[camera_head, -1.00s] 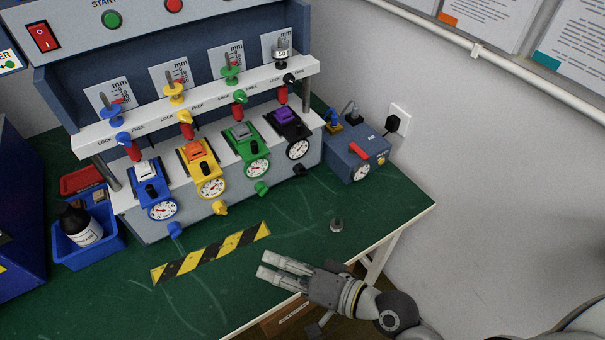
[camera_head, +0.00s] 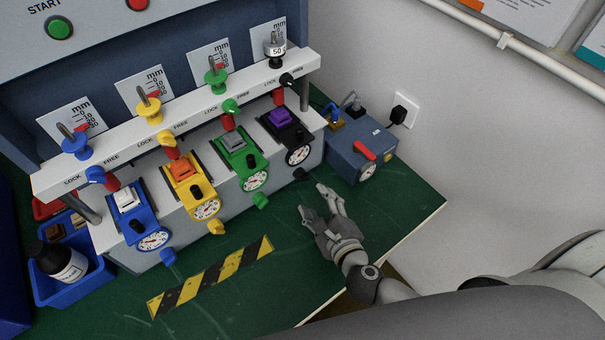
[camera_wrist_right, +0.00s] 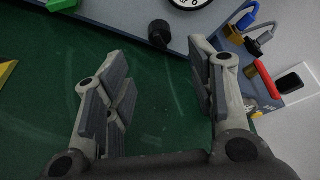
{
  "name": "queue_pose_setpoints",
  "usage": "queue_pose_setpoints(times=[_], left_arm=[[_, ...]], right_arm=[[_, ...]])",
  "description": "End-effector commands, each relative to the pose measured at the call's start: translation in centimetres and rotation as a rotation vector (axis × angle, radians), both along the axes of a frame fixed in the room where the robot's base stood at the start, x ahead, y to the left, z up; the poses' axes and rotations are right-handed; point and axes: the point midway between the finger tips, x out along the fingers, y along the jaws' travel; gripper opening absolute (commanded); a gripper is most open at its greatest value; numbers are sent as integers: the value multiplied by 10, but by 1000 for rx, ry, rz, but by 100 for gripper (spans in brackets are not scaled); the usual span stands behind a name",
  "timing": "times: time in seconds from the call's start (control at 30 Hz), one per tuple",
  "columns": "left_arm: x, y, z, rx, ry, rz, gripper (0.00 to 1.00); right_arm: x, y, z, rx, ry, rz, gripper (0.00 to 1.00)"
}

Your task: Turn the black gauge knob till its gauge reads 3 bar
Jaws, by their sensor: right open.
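The black gauge knob (camera_head: 300,174) sticks out low on the front panel, below the white gauge (camera_head: 299,155) of the black station. In the right wrist view the knob (camera_wrist_right: 159,33) lies ahead of and between my fingertips, apart from them. The gauge (camera_wrist_right: 188,3) is cut by the top edge there. Its needle reading is too small to tell. My right gripper (camera_head: 312,198) is open and empty, over the green table just in front of the knob, its fingers pointing at the panel. My left gripper is not in view.
Green (camera_head: 260,201), yellow (camera_head: 216,227) and blue (camera_head: 168,256) knobs line the panel to the left. A blue-grey box (camera_head: 352,158) with a red lever stands close to the right of the gripper. The table (camera_head: 285,290) is clear in front, beside a striped strip (camera_head: 215,275).

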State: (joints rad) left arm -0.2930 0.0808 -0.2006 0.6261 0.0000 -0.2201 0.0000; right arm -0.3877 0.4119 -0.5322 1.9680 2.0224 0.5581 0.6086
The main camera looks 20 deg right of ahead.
Motion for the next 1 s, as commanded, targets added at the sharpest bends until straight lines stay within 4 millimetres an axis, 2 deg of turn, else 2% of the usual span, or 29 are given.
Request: queue_pose_setpoints(times=[0.1, 0.23, 0.37, 0.5, 0.63, 0.93, 1.0], left_arm=[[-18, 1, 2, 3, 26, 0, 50], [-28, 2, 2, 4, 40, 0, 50], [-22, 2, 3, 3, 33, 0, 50], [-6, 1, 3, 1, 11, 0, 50], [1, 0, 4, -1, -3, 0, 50], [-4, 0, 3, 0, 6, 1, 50], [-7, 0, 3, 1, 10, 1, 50]], right_arm=[[21, 1, -3, -2, -6, -1, 51], [44, 3, -10, -2, -6, 0, 51], [64, 6, -16, -1, -5, 1, 51], [80, 7, -22, -1, -4, 2, 51], [87, 8, -24, -2, -4, 3, 51], [89, 8, -25, -1, -4, 3, 51], [89, 8, -25, -1, -4, 3, 45]])
